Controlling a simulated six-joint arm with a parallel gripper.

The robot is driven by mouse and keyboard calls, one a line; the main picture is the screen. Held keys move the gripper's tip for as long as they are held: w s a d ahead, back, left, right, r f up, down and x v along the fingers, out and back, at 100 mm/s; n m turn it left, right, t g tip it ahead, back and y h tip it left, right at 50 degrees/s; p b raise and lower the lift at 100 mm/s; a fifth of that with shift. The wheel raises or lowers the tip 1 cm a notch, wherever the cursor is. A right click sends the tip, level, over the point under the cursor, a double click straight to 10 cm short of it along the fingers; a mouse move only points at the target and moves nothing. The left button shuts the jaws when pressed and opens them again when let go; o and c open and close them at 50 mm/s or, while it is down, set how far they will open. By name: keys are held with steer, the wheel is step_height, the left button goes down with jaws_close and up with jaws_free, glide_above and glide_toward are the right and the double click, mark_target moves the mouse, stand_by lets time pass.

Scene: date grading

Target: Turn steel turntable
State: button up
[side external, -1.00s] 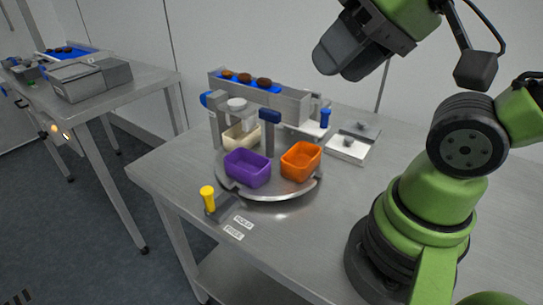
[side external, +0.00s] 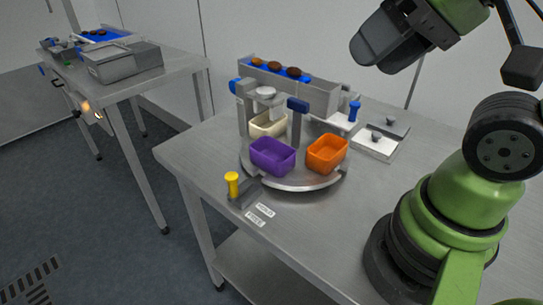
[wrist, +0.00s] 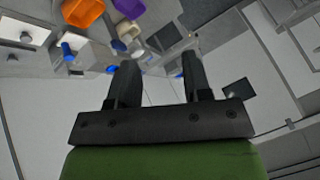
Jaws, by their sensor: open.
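The steel turntable (side external: 304,185) is a round disc on the near part of the steel table. It carries a purple tub (side external: 272,158), an orange tub (side external: 327,155) and a cream tub (side external: 267,127). The purple tub (wrist: 128,5) and orange tub (wrist: 84,12) show there at the top.
A yellow-handled piece (side external: 232,186) and labels stand at the turntable's front left. Behind it is a conveyor (side external: 320,97) with a blue belt and several dates. A blue knob (side external: 354,111) and steel plates (side external: 374,148) are to the right. A second table (side external: 180,66) is at left.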

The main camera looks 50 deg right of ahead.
steer(key=n+g+h, duration=0.2)
steer(key=n+g, duration=0.2)
steer(key=g, duration=0.3)
glide_above(298, 101)
step_height(298, 101, down, 7)
steer(key=shift+d+f, duration=0.1)
steer(key=shift+f, duration=0.3)
step_height(298, 101, down, 10)
steer(key=shift+r, duration=0.15)
steer(key=shift+c, duration=0.3)
jaws_close()
